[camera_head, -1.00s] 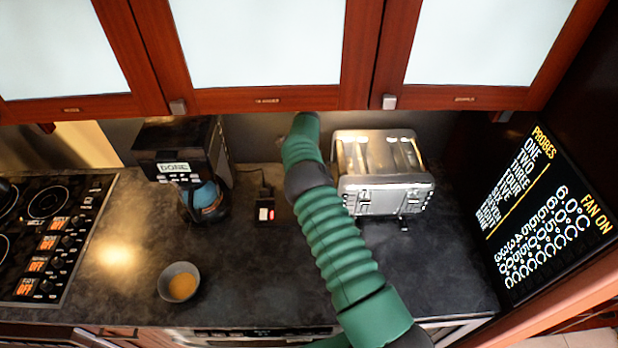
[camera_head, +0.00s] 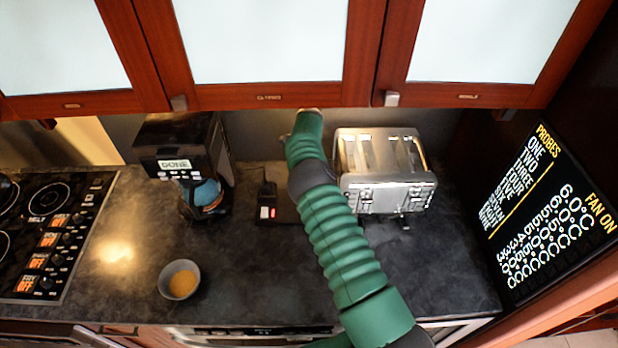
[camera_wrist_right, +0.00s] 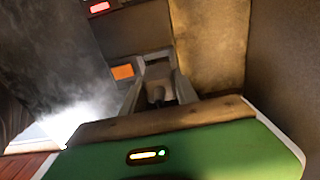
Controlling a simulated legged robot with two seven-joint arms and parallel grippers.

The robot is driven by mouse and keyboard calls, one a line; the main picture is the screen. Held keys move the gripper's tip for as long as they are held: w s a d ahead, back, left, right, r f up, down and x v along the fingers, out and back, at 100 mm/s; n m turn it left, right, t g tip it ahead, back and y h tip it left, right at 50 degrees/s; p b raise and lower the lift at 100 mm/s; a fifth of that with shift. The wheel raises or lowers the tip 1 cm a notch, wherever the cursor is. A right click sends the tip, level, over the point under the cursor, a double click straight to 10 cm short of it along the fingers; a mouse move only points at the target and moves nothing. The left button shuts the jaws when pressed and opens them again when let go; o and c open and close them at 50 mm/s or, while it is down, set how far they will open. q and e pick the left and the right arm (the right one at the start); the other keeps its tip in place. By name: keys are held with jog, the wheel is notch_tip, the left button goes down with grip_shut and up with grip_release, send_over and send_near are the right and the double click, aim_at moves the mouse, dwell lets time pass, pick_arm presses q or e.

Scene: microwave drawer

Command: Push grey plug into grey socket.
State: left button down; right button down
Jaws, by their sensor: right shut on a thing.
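My right gripper (camera_wrist_right: 158,92) shows in the right wrist view with its two grey fingers reaching forward. It is shut on a small dark grey piece, which I take to be the grey plug (camera_wrist_right: 157,95); only its near end shows between the fingers. In the head view my right arm bends down by the back wall and hides this gripper and plug. I cannot make out the grey socket for sure in either view. My left gripper is in neither view.
A black power box (camera_head: 267,212) with a red-and-white switch and a black plug lies left of my arm. A steel toaster (camera_head: 384,170) stands close right. A coffee maker (camera_head: 182,150) and bowl (camera_head: 179,279) stand left. Cabinets (camera_head: 270,96) hang overhead.

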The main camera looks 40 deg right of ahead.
jog(key=shift+f, duration=0.2)
jog(key=shift+d+f+b, duration=0.25)
jog(key=shift+f+b, duration=0.15)
jog(key=shift+f, duration=0.2)
jog(key=shift+a+f+b, duration=0.15)
jog(key=shift+f+b, duration=0.2)
jog(key=shift+b, duration=0.1)
jog(key=shift+f+b, duration=0.35)
jog(key=shift+f, duration=0.1)
jog(key=c, duration=0.9)
grip_release()
jog(key=shift+o, duration=0.2)
